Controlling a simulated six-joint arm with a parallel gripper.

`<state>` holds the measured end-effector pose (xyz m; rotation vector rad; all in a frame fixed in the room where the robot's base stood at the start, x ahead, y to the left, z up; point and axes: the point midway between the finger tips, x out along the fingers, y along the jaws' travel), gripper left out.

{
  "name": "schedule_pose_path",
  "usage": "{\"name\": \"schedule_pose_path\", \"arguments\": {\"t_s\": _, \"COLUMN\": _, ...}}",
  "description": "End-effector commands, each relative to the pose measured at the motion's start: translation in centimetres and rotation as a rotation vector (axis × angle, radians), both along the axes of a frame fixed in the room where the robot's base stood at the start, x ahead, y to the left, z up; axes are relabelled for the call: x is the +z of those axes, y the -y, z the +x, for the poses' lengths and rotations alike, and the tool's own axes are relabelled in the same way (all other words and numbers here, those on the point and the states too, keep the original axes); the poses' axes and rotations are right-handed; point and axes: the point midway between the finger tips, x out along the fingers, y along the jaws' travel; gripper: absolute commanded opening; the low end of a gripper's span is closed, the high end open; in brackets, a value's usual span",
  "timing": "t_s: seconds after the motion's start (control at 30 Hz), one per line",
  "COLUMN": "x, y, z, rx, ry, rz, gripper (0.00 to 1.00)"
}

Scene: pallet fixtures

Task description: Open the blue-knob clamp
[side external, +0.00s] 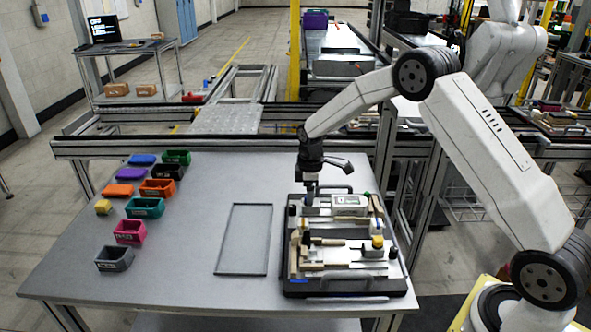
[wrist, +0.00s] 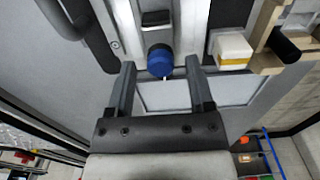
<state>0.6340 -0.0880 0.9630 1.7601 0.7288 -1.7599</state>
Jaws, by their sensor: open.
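The blue knob (wrist: 159,61) of the clamp shows in the upper middle of the wrist view, at the end of a grey metal part with a black block (wrist: 155,18) above it. My gripper (wrist: 161,69) is open, with one finger on either side of the knob and a visible gap to each. Whether the fingers are level with the knob in depth I cannot tell. In the side view my gripper (side external: 311,192) points down over the far left corner of the dark pallet fixture (side external: 345,287). The knob is hard to make out there.
A yellow knob (side external: 377,241) stands at the fixture's right side. A white block with a yellow band (wrist: 232,50) sits right of the blue knob. An empty rectangular frame (side external: 243,240) lies left of the fixture. Coloured bins (side external: 130,231) line the table's left side.

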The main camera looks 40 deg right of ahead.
Motion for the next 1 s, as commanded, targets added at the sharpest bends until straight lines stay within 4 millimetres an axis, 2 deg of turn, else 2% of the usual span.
{"name": "schedule_pose_path", "arguments": {"t_s": 0.8, "x": 4.7, "y": 0.0, "z": 0.0, "rx": 0.0, "ry": 0.001, "rz": 0.0, "gripper": 0.68}}
{"name": "schedule_pose_path", "arguments": {"t_s": 1.0, "x": 5.3, "y": 0.0, "z": 0.0, "rx": 0.0, "ry": 0.0, "rz": 0.0, "gripper": 0.68}}
